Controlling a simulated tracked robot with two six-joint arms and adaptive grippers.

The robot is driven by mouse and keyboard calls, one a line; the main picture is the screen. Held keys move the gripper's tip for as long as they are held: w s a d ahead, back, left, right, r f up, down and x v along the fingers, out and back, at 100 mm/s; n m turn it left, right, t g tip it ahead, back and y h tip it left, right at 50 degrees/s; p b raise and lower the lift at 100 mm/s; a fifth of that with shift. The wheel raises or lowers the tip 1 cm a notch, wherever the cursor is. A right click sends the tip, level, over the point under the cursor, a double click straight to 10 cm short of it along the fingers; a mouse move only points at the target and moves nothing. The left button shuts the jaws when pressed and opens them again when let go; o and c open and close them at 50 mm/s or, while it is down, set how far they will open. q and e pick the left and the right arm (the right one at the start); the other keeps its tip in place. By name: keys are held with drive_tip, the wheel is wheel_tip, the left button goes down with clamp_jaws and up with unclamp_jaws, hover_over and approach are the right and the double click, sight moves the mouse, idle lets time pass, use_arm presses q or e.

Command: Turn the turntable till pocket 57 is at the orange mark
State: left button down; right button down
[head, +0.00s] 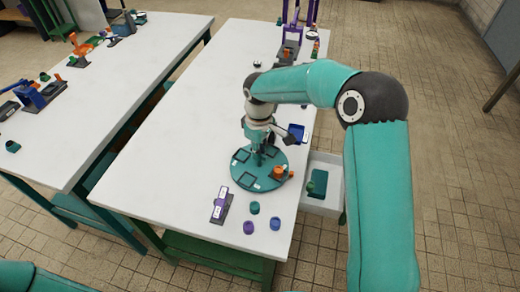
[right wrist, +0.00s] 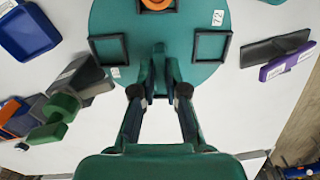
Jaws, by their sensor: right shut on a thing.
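The turntable (head: 240,178) is a round teal disc near the front of the white table, with dark square pockets. An orange piece (head: 281,173) sits at its right side; an orange ring (right wrist: 155,4) shows in a pocket at the top of the right wrist view. A white label (right wrist: 217,18) there seems to read 72; another label (right wrist: 115,73) is too small to read. I cannot make out 57 or tell which orange part is the mark. My right gripper (right wrist: 159,62) is shut on a teal upright part of the turntable, mostly hidden between the fingers. My left gripper is out of view.
A blue tray (head: 297,132) lies right of the disc. A white bin (head: 322,204) hangs beside the table's right edge. A purple-labelled block (head: 221,205) and small teal (head: 255,208), purple (head: 249,227) and blue (head: 275,224) pieces lie in front. The table's left middle is clear.

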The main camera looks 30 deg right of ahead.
drive_tip(key=shift+s+d+n, duration=0.1)
drive_tip(key=shift+n, duration=1.7)
drive_tip(key=c, duration=1.2)
unclamp_jaws()
drive_tip(key=shift+r, duration=0.15)
wheel_tip(320, 180, up, 12)
